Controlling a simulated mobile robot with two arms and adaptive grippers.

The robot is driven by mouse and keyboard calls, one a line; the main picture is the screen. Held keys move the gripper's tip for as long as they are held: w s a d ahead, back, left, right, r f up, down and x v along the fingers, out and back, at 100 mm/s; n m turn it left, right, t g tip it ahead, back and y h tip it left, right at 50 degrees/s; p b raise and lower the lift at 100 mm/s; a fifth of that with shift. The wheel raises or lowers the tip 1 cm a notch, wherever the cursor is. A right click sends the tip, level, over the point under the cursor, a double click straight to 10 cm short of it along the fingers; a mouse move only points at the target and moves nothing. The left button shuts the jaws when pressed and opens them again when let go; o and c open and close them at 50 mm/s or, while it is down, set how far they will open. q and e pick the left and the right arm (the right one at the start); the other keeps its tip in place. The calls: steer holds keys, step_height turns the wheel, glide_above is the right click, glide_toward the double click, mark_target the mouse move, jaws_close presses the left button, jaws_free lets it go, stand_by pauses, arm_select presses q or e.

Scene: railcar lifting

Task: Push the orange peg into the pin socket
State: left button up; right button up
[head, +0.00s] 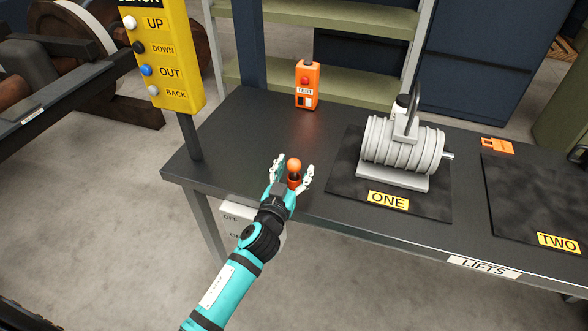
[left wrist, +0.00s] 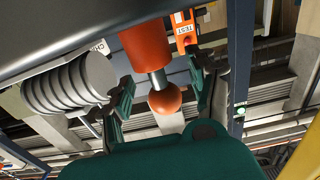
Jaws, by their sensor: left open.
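The orange peg shows as a round orange knob (head: 294,165) near the table's front edge in the head view. In the left wrist view the knob (left wrist: 165,99) sits on a short bare metal shaft (left wrist: 157,78) that runs into a thicker orange cylinder (left wrist: 145,47). I cannot tell whether this cylinder is the pin socket; any hole is hidden. My left gripper (head: 291,176) is open, its fingers on either side of the knob. In the left wrist view gaps show between the knob and both fingers (left wrist: 161,98). My right gripper is not in view.
A ribbed grey drum (head: 402,145) stands on the mat marked ONE (head: 340,185). An orange TEST box (head: 307,85) stands farther back. A yellow button panel (head: 165,60) rises on a post at the table's left end. The table top between (head: 245,130) is clear.

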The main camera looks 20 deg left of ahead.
arm_select(q)
jaws_close()
